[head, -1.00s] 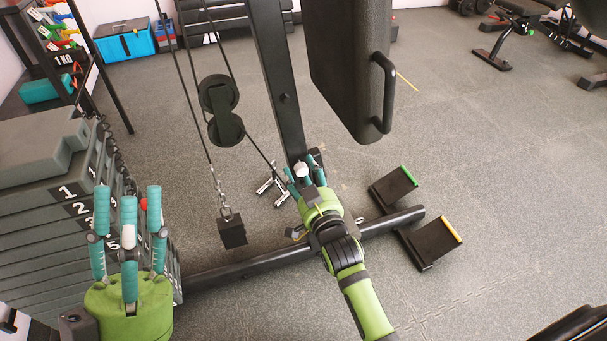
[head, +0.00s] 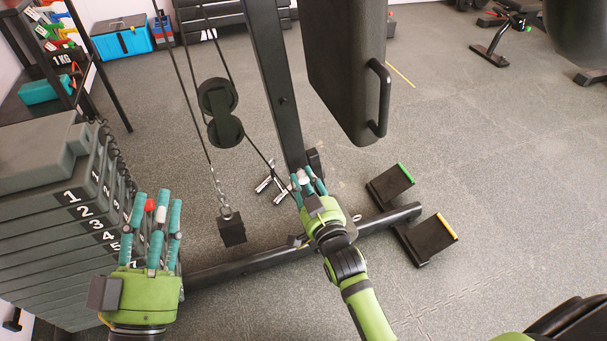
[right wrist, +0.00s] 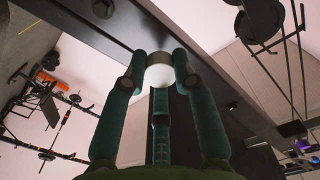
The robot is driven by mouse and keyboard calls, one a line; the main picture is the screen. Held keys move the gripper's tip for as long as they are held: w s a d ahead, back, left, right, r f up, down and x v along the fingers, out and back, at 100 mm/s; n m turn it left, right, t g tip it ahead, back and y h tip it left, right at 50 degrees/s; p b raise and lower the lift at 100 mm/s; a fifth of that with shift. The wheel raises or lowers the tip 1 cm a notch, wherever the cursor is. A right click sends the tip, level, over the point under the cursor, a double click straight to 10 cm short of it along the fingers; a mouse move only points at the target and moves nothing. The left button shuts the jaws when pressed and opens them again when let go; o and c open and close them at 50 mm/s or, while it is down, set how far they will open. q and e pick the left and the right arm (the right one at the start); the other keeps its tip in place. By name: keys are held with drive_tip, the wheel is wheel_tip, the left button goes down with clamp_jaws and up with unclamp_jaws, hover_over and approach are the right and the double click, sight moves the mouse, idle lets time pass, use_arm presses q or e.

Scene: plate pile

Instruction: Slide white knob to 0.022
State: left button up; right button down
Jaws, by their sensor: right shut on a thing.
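The white knob (right wrist: 160,75) is at the lower part of a black upright. In the right wrist view it sits between my teal fingertips, which touch its sides. In the head view only a small white part of the knob (head: 303,177) shows among the fingers. My right gripper (head: 307,180) is shut on the knob. My left gripper (head: 157,203) is at the lower left, fingers up and spread apart, in front of the numbered weight stack (head: 60,225). A red ball (head: 150,205) shows behind its fingers; I cannot tell whether they touch it.
The black upright (head: 275,80) rises beside a padded block with a handle (head: 378,100). A cable with pulleys (head: 220,112) and a hanging black block (head: 232,230) is to its left. A floor bar (head: 235,265) and footplates (head: 425,240) lie low. Open floor is at right.

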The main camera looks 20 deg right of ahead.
use_arm(q)
drive_tip(key=shift+w+a+f, duration=0.1)
drive_tip(key=shift+w+f, duration=0.1)
drive_tip(key=shift+f, duration=0.1)
use_arm(e)
drive_tip(key=shift+s+f, duration=0.1)
drive_tip(key=shift+f, duration=0.1)
drive_tip(key=c, duration=1.1)
unclamp_jaws()
use_arm(q)
drive_tip(key=shift+s, duration=0.1)
use_arm(e)
drive_tip(key=shift+o, duration=0.7)
drive_tip(key=shift+s+r, duration=0.1)
use_arm(q)
drive_tip(key=shift+r, duration=0.1)
use_arm(e)
drive_tip(key=s, duration=1.2)
drive_tip(key=shift+d, duration=0.15)
